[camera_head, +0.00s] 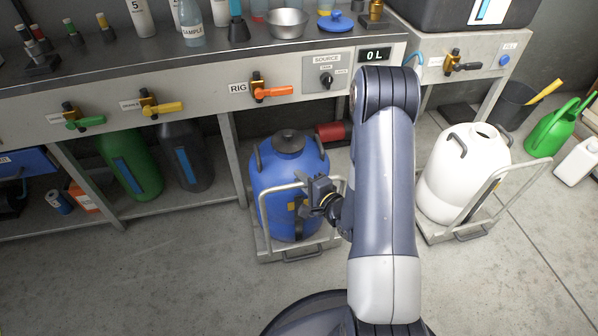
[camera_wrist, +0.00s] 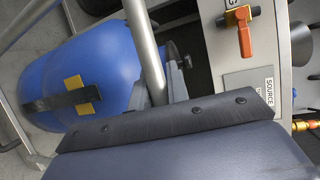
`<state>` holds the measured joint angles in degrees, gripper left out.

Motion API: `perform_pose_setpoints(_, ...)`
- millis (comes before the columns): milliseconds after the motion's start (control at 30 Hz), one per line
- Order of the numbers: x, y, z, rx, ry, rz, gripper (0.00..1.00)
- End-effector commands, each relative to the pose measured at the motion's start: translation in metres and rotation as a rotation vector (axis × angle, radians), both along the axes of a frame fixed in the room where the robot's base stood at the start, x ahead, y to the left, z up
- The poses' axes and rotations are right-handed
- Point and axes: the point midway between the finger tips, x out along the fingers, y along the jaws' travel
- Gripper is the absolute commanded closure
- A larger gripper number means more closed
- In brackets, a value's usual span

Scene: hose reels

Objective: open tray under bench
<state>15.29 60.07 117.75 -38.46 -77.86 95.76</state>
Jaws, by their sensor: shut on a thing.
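A low metal tray (camera_head: 270,256) with a raised tubular handle frame (camera_head: 258,212) stands on the floor at the bench's front edge. It bears a blue drum (camera_head: 275,188) with a dark cap, which also shows in the wrist view (camera_wrist: 105,60). My gripper (camera_head: 310,205) is in front of the drum's right side, at the handle frame. In the wrist view the metal tube (camera_wrist: 146,45) runs down to my fingers (camera_wrist: 174,82), and my gripper is shut on it. The wrist housing hides part of the grip.
The bench front (camera_head: 205,105) carries coloured valves and the SOURCE switch (camera_head: 327,79) above the drum. A similar tray (camera_head: 433,236) with a white drum (camera_head: 455,185) stands to the right. A bench leg (camera_head: 233,160) is close on the left. Floor in front is clear.

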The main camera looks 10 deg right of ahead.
Motion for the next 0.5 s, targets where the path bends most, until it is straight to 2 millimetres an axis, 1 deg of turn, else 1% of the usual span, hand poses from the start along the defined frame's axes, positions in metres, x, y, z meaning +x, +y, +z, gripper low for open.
perform_pose_setpoints(33,-0.011,0.0,-0.003,0.002,0.005,-0.002,1.0)
perform_pose_setpoints(200,-0.04,0.0,-0.003,0.002,0.005,-0.001,1.0)
perform_pose_setpoints(333,-0.056,0.0,-0.002,0.001,0.004,-0.001,1.0)
perform_pose_setpoints(500,-0.069,0.0,-0.001,0.001,0.003,-0.001,1.0)
